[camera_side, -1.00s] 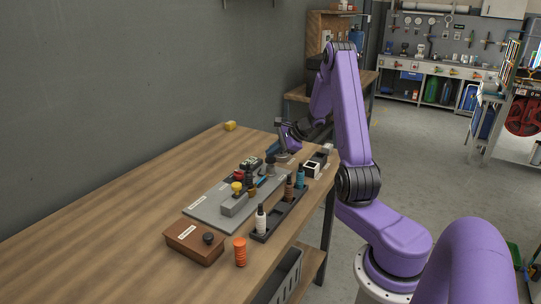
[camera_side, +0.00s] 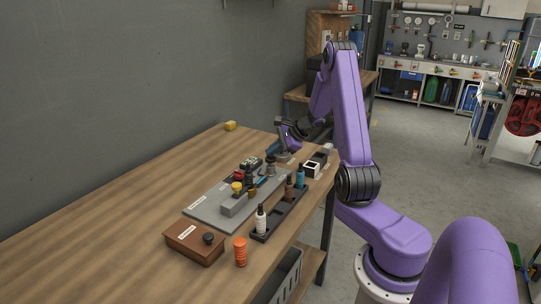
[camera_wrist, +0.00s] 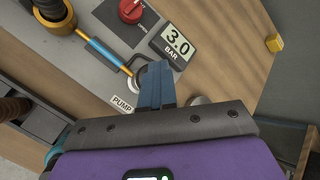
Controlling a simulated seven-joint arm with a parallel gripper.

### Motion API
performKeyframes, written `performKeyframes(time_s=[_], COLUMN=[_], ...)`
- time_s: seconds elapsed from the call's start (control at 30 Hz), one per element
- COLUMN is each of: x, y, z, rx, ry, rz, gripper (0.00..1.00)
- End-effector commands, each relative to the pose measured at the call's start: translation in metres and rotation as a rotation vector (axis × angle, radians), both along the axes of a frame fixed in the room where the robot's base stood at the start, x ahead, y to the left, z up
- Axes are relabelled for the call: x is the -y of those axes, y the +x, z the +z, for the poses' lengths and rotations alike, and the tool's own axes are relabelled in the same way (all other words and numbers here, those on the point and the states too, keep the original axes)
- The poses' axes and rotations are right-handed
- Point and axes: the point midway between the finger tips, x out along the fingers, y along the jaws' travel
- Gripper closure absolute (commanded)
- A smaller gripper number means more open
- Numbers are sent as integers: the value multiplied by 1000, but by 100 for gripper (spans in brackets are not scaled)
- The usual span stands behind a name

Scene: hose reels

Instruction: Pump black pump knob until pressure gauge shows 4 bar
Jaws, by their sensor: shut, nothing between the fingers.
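The pressure gauge (camera_wrist: 175,45) is a display block in the wrist view and reads 3.0 BAR. A white PUMP label (camera_wrist: 122,104) lies on the grey plate beside my fingers. My gripper (camera_wrist: 153,72) is shut, with its blue fingers together and nothing between them. A dark curved rim (camera_wrist: 136,58), probably the pump knob or its collar, shows around the fingertips; the fingers hide most of it. I cannot tell whether they touch it or how far down it is. In the side view my gripper (camera_side: 284,153) points down at the far end of the plate.
A red knob (camera_wrist: 131,10) and a blue tube with brass ends (camera_wrist: 103,50) are close to the gauge. A black rack with bottles (camera_side: 279,213), a brown box (camera_side: 190,240) and an orange ribbed piece (camera_side: 240,252) stand nearer the camera. The table's left side is clear.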

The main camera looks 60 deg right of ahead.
Motion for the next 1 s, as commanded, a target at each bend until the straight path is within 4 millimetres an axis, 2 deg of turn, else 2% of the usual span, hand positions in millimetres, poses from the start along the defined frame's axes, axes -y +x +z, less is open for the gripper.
performKeyframes(time_s=[0.4,0.87,1.0], x=[0,0,0], y=[0,0,0], z=[21,26,33], rx=[0,0,3], ry=[-1,0,-3], rz=[1,0,2], gripper=[100,100,100])
